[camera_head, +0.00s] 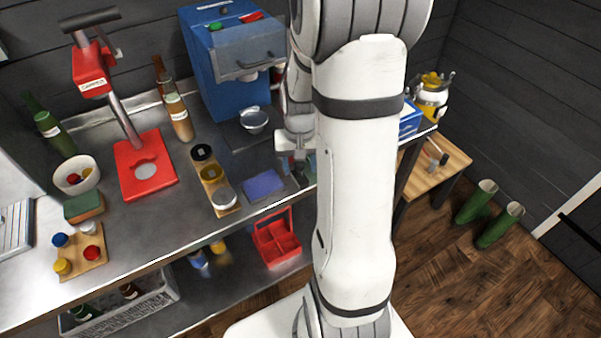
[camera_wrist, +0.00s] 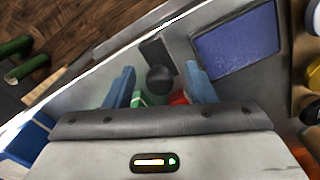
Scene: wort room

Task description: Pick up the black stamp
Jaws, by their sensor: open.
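The black stamp (camera_wrist: 160,77) stands on the metal bench in the wrist view, its round dark knob between my fingers and its dark flat part beyond. My gripper (camera_wrist: 160,70) is open, with one blue finger on each side of the stamp; I cannot tell whether either touches it. In the head view my gripper (camera_head: 298,160) is low over the bench's front right part, and the stamp is hard to make out there. A green piece (camera_wrist: 139,99) and a red piece (camera_wrist: 179,97) show partly behind the stamp, close to my palm.
A blue ink pad (camera_head: 264,185) lies left of my gripper, near the bench edge. A wooden holder with round jars (camera_head: 213,180) is further left. A blue machine (camera_head: 232,75) stands behind. A red caddy (camera_head: 277,240) is on the lower shelf.

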